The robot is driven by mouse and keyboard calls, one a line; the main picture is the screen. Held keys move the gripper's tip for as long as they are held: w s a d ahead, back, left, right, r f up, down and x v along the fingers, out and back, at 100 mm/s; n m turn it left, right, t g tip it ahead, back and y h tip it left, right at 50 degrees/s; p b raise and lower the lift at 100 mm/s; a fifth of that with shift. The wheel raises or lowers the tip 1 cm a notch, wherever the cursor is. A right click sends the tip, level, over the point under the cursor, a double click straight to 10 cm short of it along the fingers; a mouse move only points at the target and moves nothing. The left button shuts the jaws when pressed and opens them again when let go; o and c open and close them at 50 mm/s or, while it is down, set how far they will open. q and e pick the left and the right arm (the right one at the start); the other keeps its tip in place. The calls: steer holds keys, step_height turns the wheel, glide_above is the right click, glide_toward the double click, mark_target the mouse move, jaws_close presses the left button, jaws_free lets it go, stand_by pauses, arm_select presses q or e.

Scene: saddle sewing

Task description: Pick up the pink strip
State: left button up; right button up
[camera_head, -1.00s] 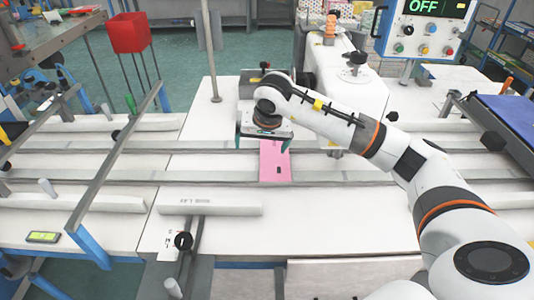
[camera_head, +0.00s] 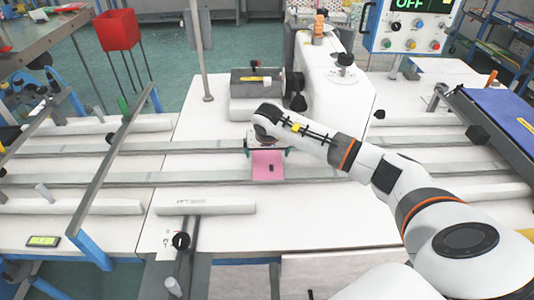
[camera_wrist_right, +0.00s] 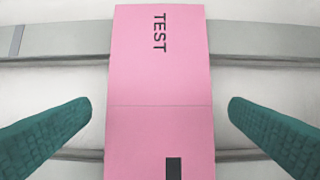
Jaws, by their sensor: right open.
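The pink strip (camera_head: 267,166) lies flat across the grey rails on the white table in the head view. Its far part is hidden under my right gripper (camera_head: 267,151). In the right wrist view the strip (camera_wrist_right: 160,80) runs up the middle, with the word TEST and a dark rectangle on it. The green fingers of my right gripper (camera_wrist_right: 160,118) stand open, one on each side of the strip, with a gap to both edges. My left gripper is not in view.
A white sewing machine (camera_head: 335,90) stands behind the gripper. A white bar (camera_head: 205,209) lies at the front left of the table. Long grey rails (camera_head: 110,181) cross the table. A control box (camera_head: 410,25) is at the upper right, and a red bin (camera_head: 117,30) at the upper left.

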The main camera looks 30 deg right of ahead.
steer(key=shift+w+d+f, duration=0.1)
steer(key=shift+w+f, duration=0.05)
steer(key=shift+f, duration=0.2)
steer(key=c, duration=0.9)
steer(key=shift+r, duration=0.2)
steer(key=shift+c, duration=0.2)
